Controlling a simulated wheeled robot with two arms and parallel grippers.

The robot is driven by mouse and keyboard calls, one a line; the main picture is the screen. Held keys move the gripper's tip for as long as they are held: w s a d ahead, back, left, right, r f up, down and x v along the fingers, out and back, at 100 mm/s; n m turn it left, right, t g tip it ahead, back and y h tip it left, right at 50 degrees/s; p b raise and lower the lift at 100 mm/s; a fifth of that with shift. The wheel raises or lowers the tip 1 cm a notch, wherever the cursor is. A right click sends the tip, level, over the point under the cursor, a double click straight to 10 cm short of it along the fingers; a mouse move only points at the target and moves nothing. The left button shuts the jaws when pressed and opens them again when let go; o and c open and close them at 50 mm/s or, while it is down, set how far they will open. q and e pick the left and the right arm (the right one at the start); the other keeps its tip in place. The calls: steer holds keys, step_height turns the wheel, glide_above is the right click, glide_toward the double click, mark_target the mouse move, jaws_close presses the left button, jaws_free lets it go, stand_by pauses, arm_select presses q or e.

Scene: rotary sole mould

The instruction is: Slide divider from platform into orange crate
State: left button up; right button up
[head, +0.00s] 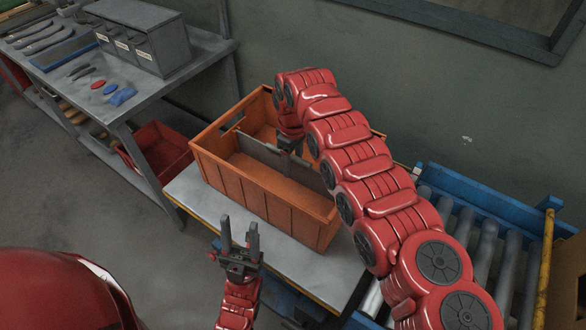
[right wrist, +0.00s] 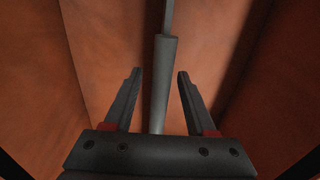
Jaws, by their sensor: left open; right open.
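The orange crate (head: 262,194) stands on a pale platform (head: 205,206). The grey divider (head: 262,158) stands on edge inside the crate, running across it and parting it into compartments. My right gripper (right wrist: 157,75) is open inside the crate, with the divider's edge (right wrist: 160,85) between its fingers and no clear contact with either. My left gripper (head: 239,226) is open and empty in front of the crate, fingers pointing up.
A workbench (head: 185,70) at the upper left holds grey bins (head: 145,42), tools and small red and blue pieces. A red bin (head: 158,150) sits under it. A blue-framed roller conveyor (head: 488,245) lies at the right. A wall rises behind the crate.

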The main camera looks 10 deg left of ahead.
step_height(320, 180, up, 10)
steer(key=shift+a+f+b, duration=0.1)
steer(key=shift+f+b, duration=0.1)
steer(key=shift+b, duration=0.2)
steer(key=shift+r+p, duration=1.85)
steer(key=shift+r, duration=0.6)
